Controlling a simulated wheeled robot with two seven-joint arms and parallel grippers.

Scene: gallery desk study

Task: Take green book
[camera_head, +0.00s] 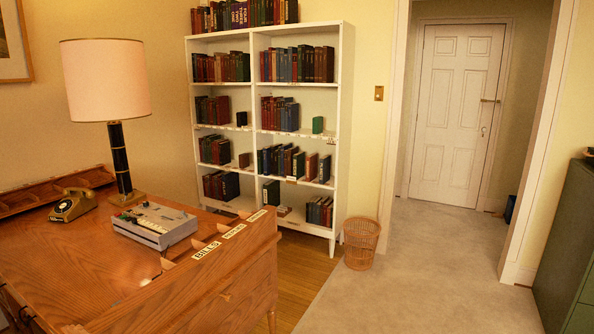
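Another, dark green book (271,192) stands at the left of the bottom right compartment. Neither of my grippers shows in the head view, and nothing is seen touching the green book.
A wooden desk (75,262) with a lamp (107,85), a telephone (73,204) and a grey machine (155,224) fills the lower left. A wicker basket (361,243) stands by the bookcase. A green cabinet (567,250) is at right. Carpet (430,270) between is clear.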

